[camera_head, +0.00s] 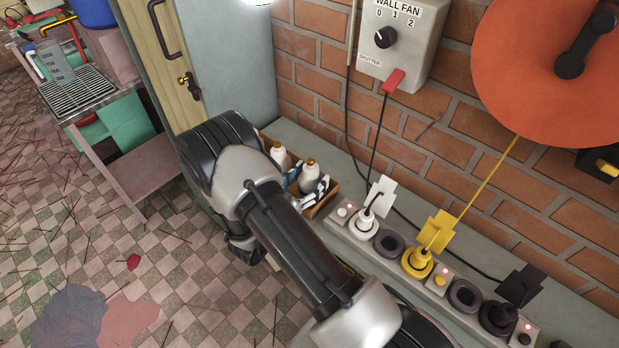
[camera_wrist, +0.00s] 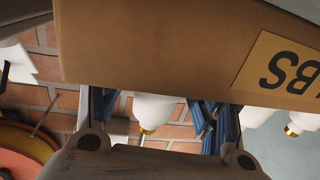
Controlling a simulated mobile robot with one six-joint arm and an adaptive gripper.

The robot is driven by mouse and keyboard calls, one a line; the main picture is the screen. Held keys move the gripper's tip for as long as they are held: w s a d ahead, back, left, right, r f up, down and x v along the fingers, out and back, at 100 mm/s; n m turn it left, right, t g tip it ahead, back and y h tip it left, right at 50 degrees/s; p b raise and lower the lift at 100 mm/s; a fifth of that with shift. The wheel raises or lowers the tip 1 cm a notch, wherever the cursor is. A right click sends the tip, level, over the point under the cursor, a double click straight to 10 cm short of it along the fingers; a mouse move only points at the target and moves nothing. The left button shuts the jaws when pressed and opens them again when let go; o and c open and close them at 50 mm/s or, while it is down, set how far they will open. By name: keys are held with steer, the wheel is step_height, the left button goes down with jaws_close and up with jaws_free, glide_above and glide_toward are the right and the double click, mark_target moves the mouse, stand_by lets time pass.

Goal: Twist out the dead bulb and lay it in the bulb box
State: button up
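The bulb box (camera_head: 324,203) is a brown open box on the grey ledge. Its wall with a label ending in "BS" (camera_wrist: 292,68) fills much of the wrist view, upside down. My gripper (camera_head: 305,186) is at the box, and its blue-faced fingers (camera_wrist: 155,122) stand apart, with the tips hidden behind the box wall. A white bulb with a brass cap (camera_wrist: 153,108) shows between the fingers, with gaps on both sides. In the head view, white bulbs (camera_head: 311,178) (camera_head: 279,156) stand cap up in the box. I cannot tell which is dead.
A socket strip (camera_head: 347,221) with white, yellow and black plugs runs along the ledge beside the box. The wall fan switch box (camera_head: 400,42) and an orange disc (camera_head: 548,60) are on the brick wall. A glowing lamp (camera_head: 257,2) shows at the top edge.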

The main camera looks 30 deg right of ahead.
steer(key=o, duration=0.4)
